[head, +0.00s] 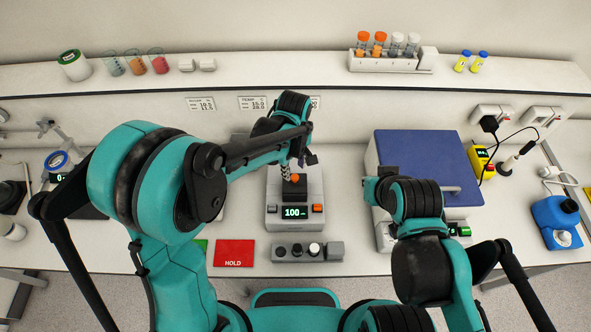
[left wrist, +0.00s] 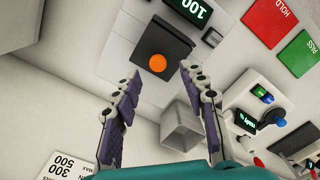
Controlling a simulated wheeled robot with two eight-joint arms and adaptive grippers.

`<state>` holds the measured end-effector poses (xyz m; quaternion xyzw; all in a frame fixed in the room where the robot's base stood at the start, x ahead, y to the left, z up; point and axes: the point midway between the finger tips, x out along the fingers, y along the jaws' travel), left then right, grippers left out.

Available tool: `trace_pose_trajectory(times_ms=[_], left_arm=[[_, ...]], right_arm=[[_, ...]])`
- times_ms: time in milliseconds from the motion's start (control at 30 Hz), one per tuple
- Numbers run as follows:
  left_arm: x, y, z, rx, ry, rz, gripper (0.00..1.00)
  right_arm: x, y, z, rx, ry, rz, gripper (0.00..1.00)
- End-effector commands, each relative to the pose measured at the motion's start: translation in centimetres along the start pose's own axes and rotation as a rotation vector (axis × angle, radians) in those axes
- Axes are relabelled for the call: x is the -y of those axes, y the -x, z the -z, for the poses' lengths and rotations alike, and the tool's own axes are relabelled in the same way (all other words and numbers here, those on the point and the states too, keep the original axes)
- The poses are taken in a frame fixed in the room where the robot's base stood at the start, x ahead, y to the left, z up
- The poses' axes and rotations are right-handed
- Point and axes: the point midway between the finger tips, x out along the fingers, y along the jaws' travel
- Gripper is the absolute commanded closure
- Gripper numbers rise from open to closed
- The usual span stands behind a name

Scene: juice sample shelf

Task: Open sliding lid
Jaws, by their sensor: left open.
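A dark square lid (left wrist: 160,42) with a round orange knob (left wrist: 158,62) sits on a pale grey device (left wrist: 119,48) whose display reads 100. In the head view the orange knob (head: 295,178) shows on the same device (head: 275,208). My left gripper (head: 298,166) is over the device's back part. In the left wrist view its two fingers (left wrist: 159,75) are spread, one on each side of the knob in the picture, with nothing between them. I cannot tell their exact height above it. My right arm's end (head: 385,188) is by the blue-lidded box; its fingers are not clear.
The blue-lidded box (head: 412,158) stands right of the device. A red HOLD mat (head: 234,253) and a grey block with round sockets (head: 308,252) lie in front. A rack (head: 383,62) of orange- and white-capped tubes stands on the back shelf. A blue canister (head: 556,222) is far right.

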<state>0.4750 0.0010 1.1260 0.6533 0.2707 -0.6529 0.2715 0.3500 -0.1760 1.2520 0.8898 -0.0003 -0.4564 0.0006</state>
Motion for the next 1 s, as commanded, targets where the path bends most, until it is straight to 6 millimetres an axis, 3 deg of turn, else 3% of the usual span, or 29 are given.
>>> trace_pose_trajectory(times_ms=[100,300,600,633,800,1000], left_arm=[[0.0,-2.1,0.0,0.0,0.0,-0.001,0.57],[0.0,-4.2,0.1,0.0,-0.001,-0.001,0.57],[0.0,-4.5,0.1,-0.001,-0.001,-0.001,0.57],[0.0,-4.5,0.1,-0.001,-0.001,-0.001,0.6],[0.0,-4.5,0.1,-0.001,-0.001,-0.002,1.0],[-0.3,-4.5,0.3,-0.001,-0.001,-0.002,1.0]], right_arm=[[0.0,-0.2,-0.1,0.0,0.0,0.0,1.0],[0.0,-0.3,-0.1,0.0,0.0,0.0,1.0],[0.0,-0.2,-0.1,0.0,0.0,0.0,1.0],[0.0,-0.2,-0.1,0.0,0.0,0.0,1.0],[0.0,-0.2,-0.1,0.0,0.0,0.0,1.0],[0.0,-0.3,-0.2,0.0,0.0,0.0,1.0]])
